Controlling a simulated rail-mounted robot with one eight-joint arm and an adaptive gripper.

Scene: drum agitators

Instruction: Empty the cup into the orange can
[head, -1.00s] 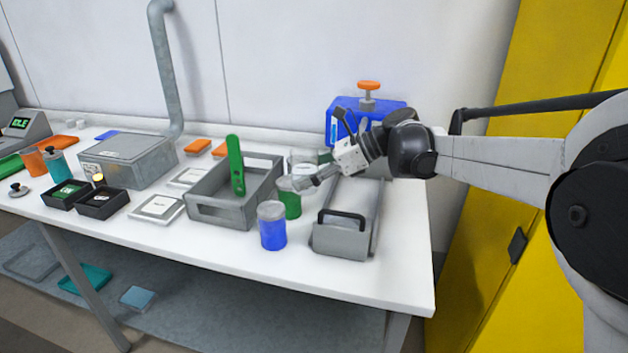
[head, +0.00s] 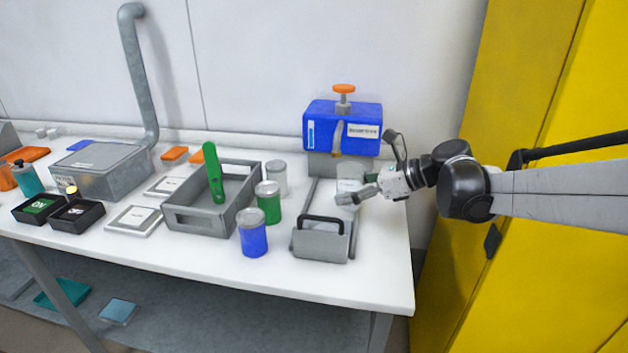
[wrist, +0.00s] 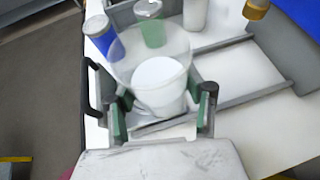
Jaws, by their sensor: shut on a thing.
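My gripper (head: 352,197) is shut on a clear cup (head: 349,185), above the grey rail stand in front of the blue dispenser. In the wrist view the cup (wrist: 121,60) sits between the green-padded fingers, and its lower part looks white; I cannot tell whether that is contents. The orange can (head: 6,178) is at the far left edge of the head view, partly cut off beside a teal can. It is far from my gripper.
Blue (head: 253,236), green (head: 269,203) and whitish (head: 276,177) cans stand left of my gripper. Farther left are a grey tray with a green scoop (head: 214,175), a grey box (head: 100,165) and black trays (head: 78,214). The blue dispenser (head: 342,128) stands behind.

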